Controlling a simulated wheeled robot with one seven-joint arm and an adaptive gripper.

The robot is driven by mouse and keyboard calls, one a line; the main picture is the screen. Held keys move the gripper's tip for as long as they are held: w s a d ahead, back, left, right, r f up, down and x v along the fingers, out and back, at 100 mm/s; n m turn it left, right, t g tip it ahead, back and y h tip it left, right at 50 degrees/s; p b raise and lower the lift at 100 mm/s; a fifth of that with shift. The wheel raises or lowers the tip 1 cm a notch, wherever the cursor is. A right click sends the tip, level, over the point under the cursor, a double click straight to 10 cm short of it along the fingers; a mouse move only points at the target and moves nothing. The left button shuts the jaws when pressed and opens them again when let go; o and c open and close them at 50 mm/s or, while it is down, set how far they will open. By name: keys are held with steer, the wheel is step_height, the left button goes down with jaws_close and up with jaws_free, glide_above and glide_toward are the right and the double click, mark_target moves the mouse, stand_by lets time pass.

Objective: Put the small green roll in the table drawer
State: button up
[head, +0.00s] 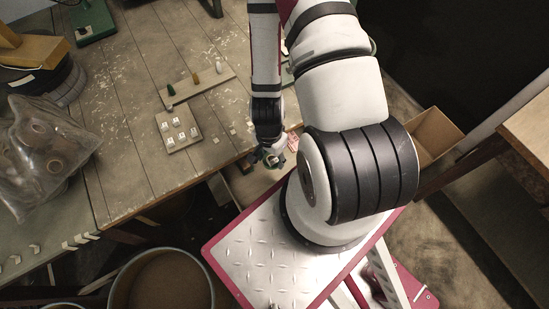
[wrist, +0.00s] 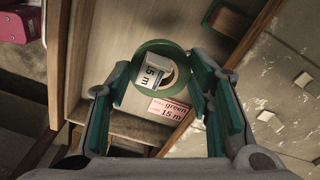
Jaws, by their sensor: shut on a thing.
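The small green roll (wrist: 165,45) is a thin green ring with a white tag (wrist: 152,75) reading "15 m". In the wrist view it sits between the fingers of my gripper (wrist: 160,92), which is shut on it. The table drawer (wrist: 110,45) is open below the roll, with a pale floor; its inside also shows in the head view (head: 246,186). A white and pink card (wrist: 168,108) reading "green" and "15 m" lies there, partly hidden. In the head view, my gripper (head: 273,157) is over the drawer at the table's front edge; the roll is mostly hidden.
Another green-rimmed item (wrist: 228,18) lies at the drawer's far end. The worn tabletop (head: 130,90) holds a peg rail (head: 198,88) and a board with white tags (head: 178,130). A bag of rolls (head: 40,150) lies left; an open cardboard box (head: 435,130) stands right.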

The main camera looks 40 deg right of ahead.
mark_target(274, 183)
steer(key=s+f, duration=0.1)
steer(key=f, duration=0.2)
steer(key=s+a+f+p, duration=0.1)
steer(key=f, duration=0.3)
steer(key=s+a+f, duration=0.1)
steer(key=f, duration=0.3)
steer(key=shift+s+a, duration=0.15)
steer(key=shift+s, duration=0.15)
steer(key=o, duration=1)
steer(key=shift+f, duration=0.1)
